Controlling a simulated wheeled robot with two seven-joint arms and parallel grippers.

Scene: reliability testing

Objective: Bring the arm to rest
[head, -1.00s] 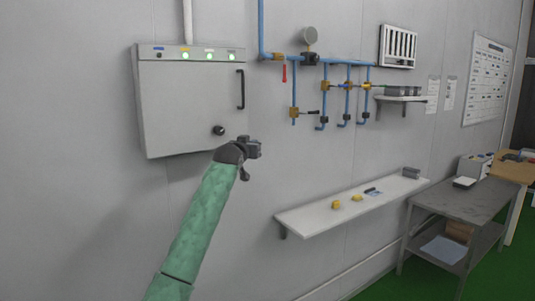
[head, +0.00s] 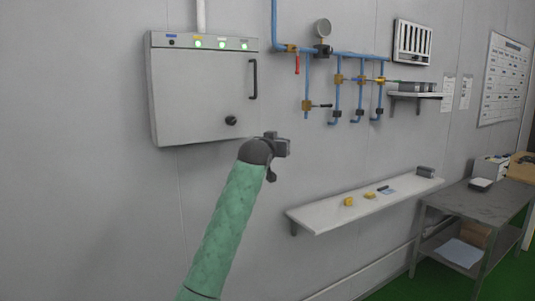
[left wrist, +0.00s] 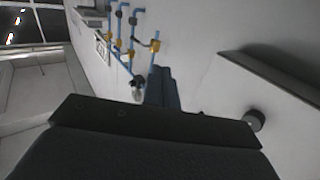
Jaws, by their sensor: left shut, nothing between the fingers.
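My left arm, in a green sleeve, reaches up from the bottom of the head view. Its dark left gripper (head: 281,147) is in front of the wall, just below and right of the grey control cabinet (head: 203,95). The gripper is shut and holds nothing. In the left wrist view the closed dark fingers (left wrist: 162,88) point toward the wall, and the cabinet's black knob (left wrist: 254,120) shows to the right. The cabinet door is closed, with a black handle (head: 253,79) and lit green lamps. My right gripper is in neither view.
Blue pipes (head: 308,88) with brass valves and a gauge (head: 322,28) run along the wall. A white wall shelf (head: 325,215) with small yellow parts is at lower right. A grey metal table (head: 478,204) stands beyond it. The wall at left is bare.

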